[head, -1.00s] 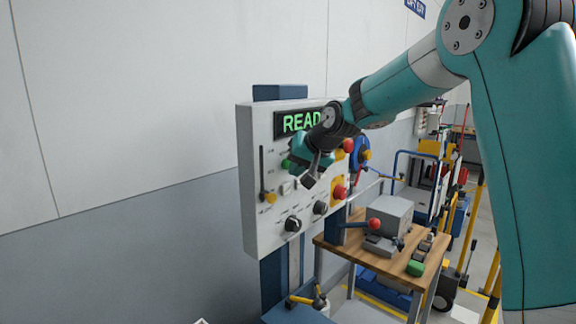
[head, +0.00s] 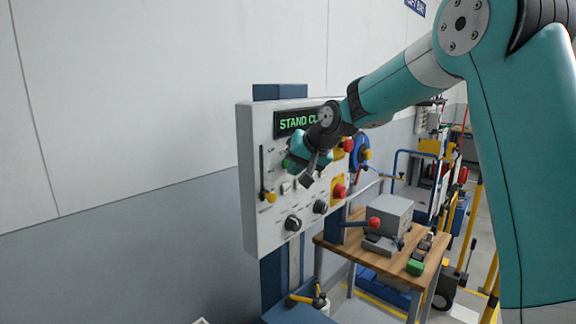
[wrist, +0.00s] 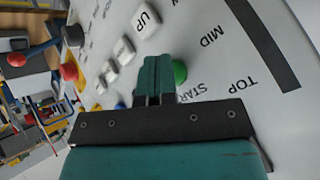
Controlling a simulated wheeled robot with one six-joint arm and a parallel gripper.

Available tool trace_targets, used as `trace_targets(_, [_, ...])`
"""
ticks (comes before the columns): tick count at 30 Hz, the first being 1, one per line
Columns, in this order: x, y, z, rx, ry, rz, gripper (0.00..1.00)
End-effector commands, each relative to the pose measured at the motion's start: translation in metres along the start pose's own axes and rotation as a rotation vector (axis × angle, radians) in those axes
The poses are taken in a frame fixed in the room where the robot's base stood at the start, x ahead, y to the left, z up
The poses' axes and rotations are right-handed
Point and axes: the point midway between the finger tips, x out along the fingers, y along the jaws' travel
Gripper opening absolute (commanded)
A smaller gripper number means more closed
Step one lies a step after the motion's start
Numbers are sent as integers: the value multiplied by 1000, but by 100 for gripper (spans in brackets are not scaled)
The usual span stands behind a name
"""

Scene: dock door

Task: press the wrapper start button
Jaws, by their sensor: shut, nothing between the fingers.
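The control panel (head: 258,225) is a pale upright box on a blue post. Its display (head: 285,124) shows green letters reading "STAND CL", with the rest hidden behind my arm. The green start button (wrist: 180,72) shows in the wrist view beside the word START, partly covered by my fingers. In the head view my gripper (head: 293,157) is at the panel's upper left part, by the green button. My gripper (wrist: 156,68) is shut and empty, with its teal fingertips at the button's edge. I cannot tell whether they touch it.
White buttons, one marked UP (wrist: 147,19), sit near the green one. The panel also has a yellow-knobbed slider (head: 268,197), black knobs (head: 293,223) and a red button (head: 340,191). A wooden bench (head: 345,249) with a grey machine (head: 390,214) stands right of the panel.

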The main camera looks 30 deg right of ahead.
Motion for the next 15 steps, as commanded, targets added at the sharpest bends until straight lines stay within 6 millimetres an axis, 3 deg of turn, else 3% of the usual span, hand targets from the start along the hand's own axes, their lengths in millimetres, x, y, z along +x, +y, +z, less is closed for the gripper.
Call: trace_targets(15, [-11,8,8,0,-1,0,0])
